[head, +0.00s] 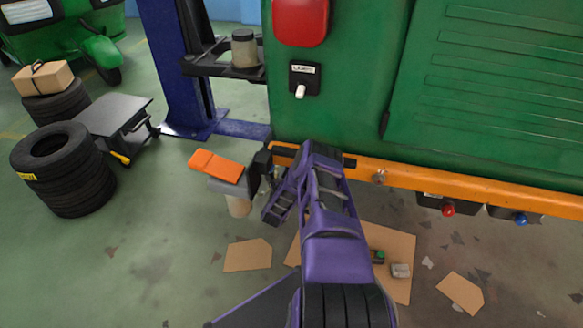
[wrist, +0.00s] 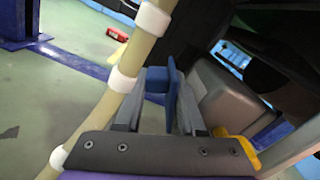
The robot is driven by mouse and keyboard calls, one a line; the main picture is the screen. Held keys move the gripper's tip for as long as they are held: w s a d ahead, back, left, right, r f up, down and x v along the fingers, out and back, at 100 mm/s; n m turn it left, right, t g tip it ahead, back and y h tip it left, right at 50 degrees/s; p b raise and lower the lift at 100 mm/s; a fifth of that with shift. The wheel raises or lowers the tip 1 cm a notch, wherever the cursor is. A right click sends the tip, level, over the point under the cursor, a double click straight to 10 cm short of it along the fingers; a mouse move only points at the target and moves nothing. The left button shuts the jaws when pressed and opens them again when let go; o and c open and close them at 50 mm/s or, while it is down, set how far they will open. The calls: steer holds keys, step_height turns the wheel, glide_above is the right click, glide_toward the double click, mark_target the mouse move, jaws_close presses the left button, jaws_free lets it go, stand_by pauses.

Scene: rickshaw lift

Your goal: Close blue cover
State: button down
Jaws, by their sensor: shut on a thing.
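A blue plate-like piece (wrist: 174,92), which looks like the blue cover, stands on edge between the two grey fingers of my gripper (wrist: 160,90) in the wrist view. The fingers are shut on it. A grey box (wrist: 226,95) with rounded edges sits just right of the blue piece. I cannot tell whether the two are joined. In the head view my purple arm reaches to the left end of the orange bumper (head: 470,186). The blue piece cannot be made out there.
A cream hose (wrist: 148,50) with white rings runs close along the left finger, and a yellow part (wrist: 240,150) is at lower right. The green rickshaw body (head: 350,110) rises behind the bumper. Cardboard (head: 248,255) and scraps lie on the floor. Tires (head: 62,170) stand left.

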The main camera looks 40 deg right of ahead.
steer(key=shift+a+f, duration=0.25)
steer(key=shift+a, duration=0.05)
